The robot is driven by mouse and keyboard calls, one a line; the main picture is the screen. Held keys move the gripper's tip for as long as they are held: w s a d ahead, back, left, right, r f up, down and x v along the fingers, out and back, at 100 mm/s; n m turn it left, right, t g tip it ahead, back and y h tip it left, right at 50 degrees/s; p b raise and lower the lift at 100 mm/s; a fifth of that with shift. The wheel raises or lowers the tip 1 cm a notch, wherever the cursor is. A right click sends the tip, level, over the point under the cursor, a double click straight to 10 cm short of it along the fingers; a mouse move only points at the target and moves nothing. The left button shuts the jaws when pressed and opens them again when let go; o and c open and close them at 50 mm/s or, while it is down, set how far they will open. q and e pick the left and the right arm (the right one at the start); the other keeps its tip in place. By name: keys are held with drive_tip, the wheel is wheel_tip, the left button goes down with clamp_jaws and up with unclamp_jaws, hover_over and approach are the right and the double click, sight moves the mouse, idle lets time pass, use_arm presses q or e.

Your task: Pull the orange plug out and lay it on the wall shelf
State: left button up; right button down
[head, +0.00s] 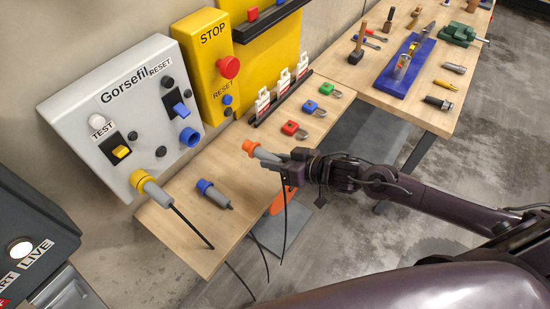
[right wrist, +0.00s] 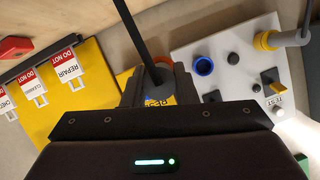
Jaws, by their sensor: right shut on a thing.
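The orange plug (head: 251,147) has an orange collar and a grey body. My right gripper (head: 284,168) is shut on its grey body and holds it in the air, apart from the grey panel. A black cable hangs down from it. The wooden wall shelf (head: 172,236) runs along the wall below the panel. A blue plug (head: 213,193) lies on it. My left gripper is not in view.
The grey panel (head: 75,108) bears switches, a blue socket (head: 189,137) and a seated yellow plug (head: 145,183) with a hanging cable. Padlocks, including a red one (head: 292,129), and a tag rack (head: 262,112) occupy the shelf's far part. Bare wood shows around the blue plug.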

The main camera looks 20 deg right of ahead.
sight(263, 183)
drive_tip(key=shift+f+b, duration=1.75)
drive_tip(key=shift+f, duration=1.4)
drive_tip(key=shift+w+a, duration=0.1)
drive_tip(key=shift+w+a+b, duration=0.35)
drive_tip(key=shift+w+a, duration=0.35)
drive_tip(key=shift+w, duration=0.3)
drive_tip(key=shift+w+a+b, duration=0.3)
drive_tip(key=shift+w+a, duration=0.4)
drive_tip(key=shift+w, duration=0.25)
drive_tip(key=shift+f+b, duration=2)
drive_tip(key=shift+f, duration=1.25)
drive_tip(key=c, duration=1.1)
unclamp_jaws()
drive_tip(key=shift+s, duration=0.1)
drive_tip(key=shift+d+f, duration=0.1)
